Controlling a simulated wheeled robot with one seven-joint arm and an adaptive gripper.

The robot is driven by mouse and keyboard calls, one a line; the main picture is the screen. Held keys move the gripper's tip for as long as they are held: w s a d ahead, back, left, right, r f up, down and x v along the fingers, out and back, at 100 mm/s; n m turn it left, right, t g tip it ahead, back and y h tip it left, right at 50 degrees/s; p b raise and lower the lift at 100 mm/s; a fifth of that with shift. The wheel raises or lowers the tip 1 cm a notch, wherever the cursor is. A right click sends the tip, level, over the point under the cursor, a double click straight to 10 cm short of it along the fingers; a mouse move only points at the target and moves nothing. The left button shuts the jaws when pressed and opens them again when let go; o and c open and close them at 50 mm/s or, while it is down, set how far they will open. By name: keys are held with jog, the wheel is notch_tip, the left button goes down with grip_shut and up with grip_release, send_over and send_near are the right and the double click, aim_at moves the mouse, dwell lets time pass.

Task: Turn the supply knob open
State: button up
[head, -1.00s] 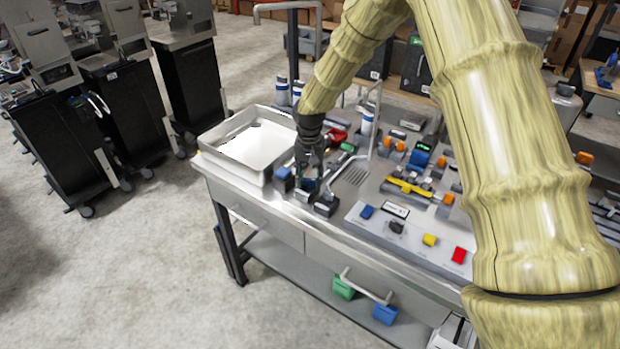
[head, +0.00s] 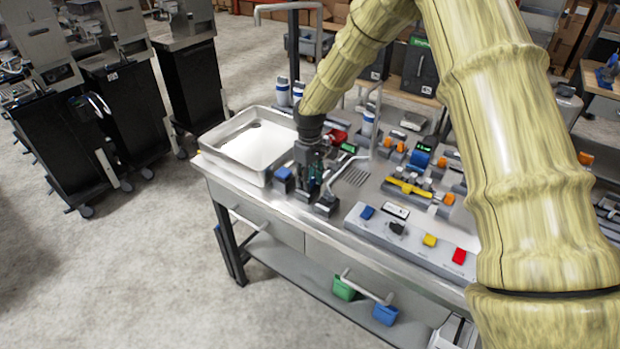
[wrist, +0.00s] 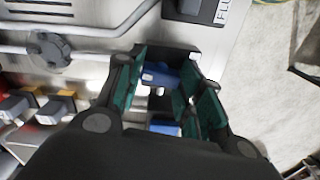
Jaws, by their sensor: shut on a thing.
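My gripper (head: 307,178) points down at the row of small dark units along the front edge of the bench, right of the white tray. In the wrist view, its teal-padded fingers (wrist: 168,88) are shut on a blue knob (wrist: 158,75) on a dark base. The fingers hide part of the knob, and no label for it can be read. Another blue part (wrist: 164,128) shows closer to my wrist, partly covered by the gripper. In the head view, the gripper hides most of the held knob.
A blue-topped unit (head: 283,174) stands just left of my gripper, and a dark unit (head: 325,204) close on its right. The white tray (head: 214,155) is at the left. A control panel (head: 420,243) with coloured buttons lies to the right. A thin pipe rises behind.

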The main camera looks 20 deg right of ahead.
jog(key=shift+d+n, duration=0.1)
jog(key=shift+n, duration=0.8)
jog(key=o, duration=1)
jog(key=shift+r, duration=0.1)
notch_tip(320, 180, up, 12)
jog(key=shift+f, duration=0.1)
